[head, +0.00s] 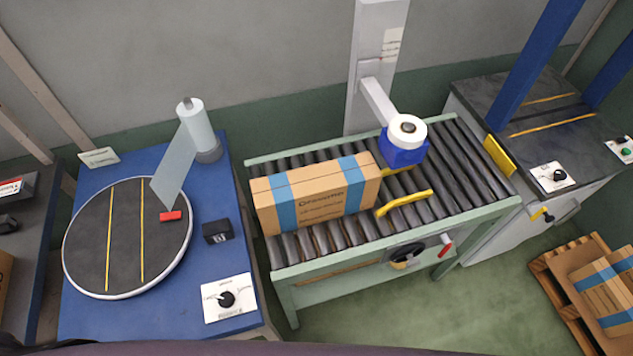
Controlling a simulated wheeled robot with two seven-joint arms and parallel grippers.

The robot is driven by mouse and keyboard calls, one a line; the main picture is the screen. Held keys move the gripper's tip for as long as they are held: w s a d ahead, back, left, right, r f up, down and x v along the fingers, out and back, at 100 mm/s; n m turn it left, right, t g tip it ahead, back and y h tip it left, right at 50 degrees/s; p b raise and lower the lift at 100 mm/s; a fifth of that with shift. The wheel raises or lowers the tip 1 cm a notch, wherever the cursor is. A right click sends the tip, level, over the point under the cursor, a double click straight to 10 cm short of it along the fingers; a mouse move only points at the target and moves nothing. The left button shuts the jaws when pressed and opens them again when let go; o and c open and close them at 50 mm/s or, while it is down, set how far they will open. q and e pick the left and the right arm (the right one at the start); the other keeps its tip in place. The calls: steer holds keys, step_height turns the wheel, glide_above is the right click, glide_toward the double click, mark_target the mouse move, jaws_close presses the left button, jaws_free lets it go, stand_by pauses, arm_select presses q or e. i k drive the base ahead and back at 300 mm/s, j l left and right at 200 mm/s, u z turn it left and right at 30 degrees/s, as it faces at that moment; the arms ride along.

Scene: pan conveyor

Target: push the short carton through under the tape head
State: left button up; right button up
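The carton (320,199) is brown with two blue bands and printed lettering. It sits on the rollers of the green-framed conveyor (475,165), to the left of the tape head (404,152). The tape head is a blue block with a white tape roll (408,131) on top, held over the rollers by an arm from a grey column (375,60). The carton's right end is close to the tape head and the yellow guide bar (404,202). The gap between them is hard to judge. Neither of my grippers is in view.
A blue table with a round dark turntable (128,238) stands to the left. The rollers right of the tape head are clear. A crank dial (404,254) is on the conveyor's front. A dark-topped machine (540,110) with blue posts and a pallet (560,265) with cartons are right.

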mark_target(297, 199)
steer(key=k+l+u, duration=0.1)
steer(key=k+l, duration=0.35)
steer(key=l, duration=0.2)
steer(key=k+l+u, duration=0.1)
steer(key=k+l, duration=0.35)
steer(key=l, duration=0.2)
